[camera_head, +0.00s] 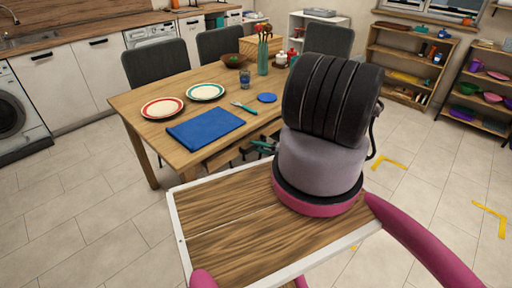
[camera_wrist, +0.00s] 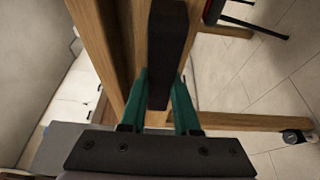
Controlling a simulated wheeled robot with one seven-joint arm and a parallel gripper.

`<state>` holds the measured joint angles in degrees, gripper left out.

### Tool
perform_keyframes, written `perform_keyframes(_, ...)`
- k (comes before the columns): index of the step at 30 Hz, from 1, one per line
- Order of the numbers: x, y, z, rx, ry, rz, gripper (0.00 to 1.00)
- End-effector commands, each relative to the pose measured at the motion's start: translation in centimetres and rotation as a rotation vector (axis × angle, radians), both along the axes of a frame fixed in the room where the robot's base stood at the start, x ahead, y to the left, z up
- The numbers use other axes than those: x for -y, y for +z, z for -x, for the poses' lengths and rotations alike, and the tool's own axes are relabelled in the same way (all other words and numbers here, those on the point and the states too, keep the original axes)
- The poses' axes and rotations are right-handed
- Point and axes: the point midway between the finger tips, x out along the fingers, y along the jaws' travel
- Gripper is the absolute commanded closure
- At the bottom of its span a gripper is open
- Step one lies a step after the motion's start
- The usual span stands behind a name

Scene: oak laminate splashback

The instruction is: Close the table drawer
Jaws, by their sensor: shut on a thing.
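The wooden table (camera_head: 181,155) stands in front of me. Below its near edge, the drawer (camera_head: 229,153) appears to stick out a little from under the tabletop; my arm hides its right part. My gripper (camera_head: 264,147) is at the drawer's front, and its green fingers show just left of my arm. In the wrist view, the fingers of my gripper (camera_wrist: 160,92) are shut on the dark bar-shaped drawer handle (camera_wrist: 169,40), one on each side. The wooden drawer front (camera_wrist: 132,35) runs beside the handle. The drawer's inside is hidden.
Dark chairs (camera_head: 156,64) stand behind. The tiled floor (camera_head: 92,200) at left is clear.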

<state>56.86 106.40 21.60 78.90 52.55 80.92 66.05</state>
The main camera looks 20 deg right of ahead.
Motion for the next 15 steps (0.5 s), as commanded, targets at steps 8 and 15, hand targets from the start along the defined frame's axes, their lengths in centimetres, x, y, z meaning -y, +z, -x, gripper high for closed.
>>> perform_keyframes(8,-1.3,-0.1,-3.7,0.001,0.002,0.004,1.0)
perform_keyframes(15,-1.4,0.0,-4.4,0.001,-0.003,0.002,1.0)
